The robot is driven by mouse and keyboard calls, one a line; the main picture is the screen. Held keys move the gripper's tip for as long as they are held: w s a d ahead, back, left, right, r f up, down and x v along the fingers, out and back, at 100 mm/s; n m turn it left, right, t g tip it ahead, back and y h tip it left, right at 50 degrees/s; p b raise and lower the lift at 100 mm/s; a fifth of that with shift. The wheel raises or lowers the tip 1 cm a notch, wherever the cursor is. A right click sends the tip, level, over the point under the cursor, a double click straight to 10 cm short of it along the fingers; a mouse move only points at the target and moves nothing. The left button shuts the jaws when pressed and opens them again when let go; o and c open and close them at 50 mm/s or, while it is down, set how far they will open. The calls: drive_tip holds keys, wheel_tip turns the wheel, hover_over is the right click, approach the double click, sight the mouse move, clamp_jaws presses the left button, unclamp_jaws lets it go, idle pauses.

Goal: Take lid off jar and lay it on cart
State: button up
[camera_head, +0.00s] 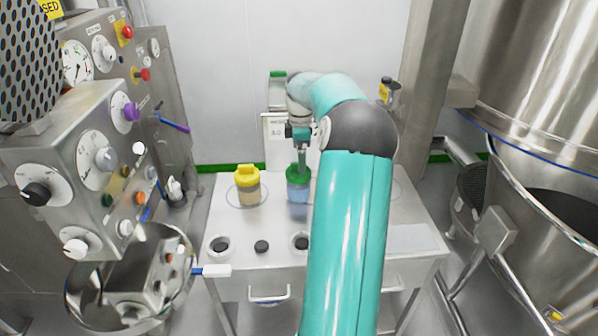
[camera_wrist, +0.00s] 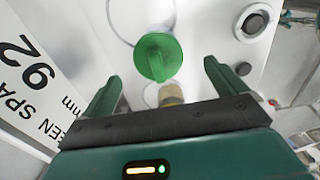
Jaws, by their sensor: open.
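A jar with a green lid (camera_head: 298,175) and blue-looking contents (camera_head: 298,193) stands on the white cart top (camera_head: 270,222). A second jar with a yellow lid (camera_head: 247,176) and tan contents stands to its left. My gripper (camera_head: 301,158) points down just above the green lid, its fingers partly hidden by my arm. In the wrist view the round green lid (camera_wrist: 157,57) shows ahead between my two spread fingers (camera_wrist: 161,72). The fingers look apart from it, and it is seated on its jar.
Dark round items (camera_head: 261,246) lie along the cart's front. A control panel (camera_head: 100,160) with knobs stands on the left, a large steel vessel (camera_head: 545,120) on the right. A white sign (camera_head: 275,130) stands behind the jars. The cart's right side is partly hidden by my arm.

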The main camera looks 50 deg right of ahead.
drive_tip(key=f, duration=0.1)
drive_tip(key=w+f, duration=0.1)
drive_tip(key=f, duration=0.1)
drive_tip(key=shift+w+f, duration=0.15)
drive_tip(key=shift+f, duration=0.1)
drive_tip(key=shift+s+f, duration=0.4)
drive_tip(key=shift+s, duration=0.2)
drive_tip(key=shift+w+f, duration=0.25)
drive_tip(key=shift+w, duration=0.3)
drive_tip(key=shift+s+r, duration=0.2)
drive_tip(key=shift+s, duration=0.25)
drive_tip(key=c, duration=0.5)
drive_tip(key=shift+w+f, duration=0.15)
drive_tip(key=shift+w, duration=0.1)
drive_tip(key=c, duration=0.4)
drive_tip(key=shift+c, duration=0.9)
